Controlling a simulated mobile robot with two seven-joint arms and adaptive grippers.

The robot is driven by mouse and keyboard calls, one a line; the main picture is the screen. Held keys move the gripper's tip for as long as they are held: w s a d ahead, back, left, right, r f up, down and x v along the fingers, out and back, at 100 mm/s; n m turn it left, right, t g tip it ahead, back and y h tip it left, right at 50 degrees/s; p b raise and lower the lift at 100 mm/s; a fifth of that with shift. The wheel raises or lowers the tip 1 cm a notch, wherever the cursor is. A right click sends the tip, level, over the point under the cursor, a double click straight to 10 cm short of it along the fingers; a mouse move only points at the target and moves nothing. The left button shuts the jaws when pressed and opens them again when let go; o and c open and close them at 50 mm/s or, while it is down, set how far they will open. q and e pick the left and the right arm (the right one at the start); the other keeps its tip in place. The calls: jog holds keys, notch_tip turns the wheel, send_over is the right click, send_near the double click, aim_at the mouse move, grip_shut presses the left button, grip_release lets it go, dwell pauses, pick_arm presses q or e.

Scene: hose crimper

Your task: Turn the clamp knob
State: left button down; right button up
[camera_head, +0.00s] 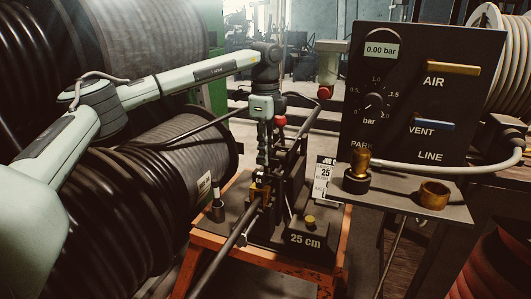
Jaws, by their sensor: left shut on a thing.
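My left gripper (263,163) points down over the crimper bench, its dark fingers shut on the clamp knob. The fingers hide most of the knob, so its turn angle cannot be read. Just below the fingertips is the brass-coloured clamp (259,190). A dark hose (228,246) runs through the clamp area and slants down toward the front left. The black crimper (292,165) stands just behind and to the right of the gripper. I do not see my right gripper.
A gauge panel (435,105) reading 0.00 bar, with AIR and VENT handles, stands right. Its shelf holds a brass fitting (357,165) and a brass ring (434,194). A "25 cm" block (306,240) sits on the orange-framed bench (270,262). Hose reels (170,165) crowd the left.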

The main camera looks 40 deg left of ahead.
pick_arm(q)
jog(key=shift+m, duration=0.5)
jog(key=m, duration=0.3)
jog(key=shift+w, duration=0.15)
jog(key=m, duration=0.3)
jog(key=shift+w+m, duration=0.1)
jog(key=shift+m, duration=0.2)
jog(key=m, duration=0.3)
jog(key=shift+w+d+m, duration=0.1)
jog(key=shift+m, duration=0.2)
jog(key=m, duration=0.3)
jog(key=shift+d+m, duration=0.1)
jog(key=shift+m, duration=0.2)
jog(key=m, duration=0.7)
jog(key=shift+w+d, duration=0.1)
jog(key=shift+d, duration=0.1)
jog(key=m, duration=0.4)
jog(key=shift+d+m, duration=0.1)
jog(key=shift+m, duration=2)
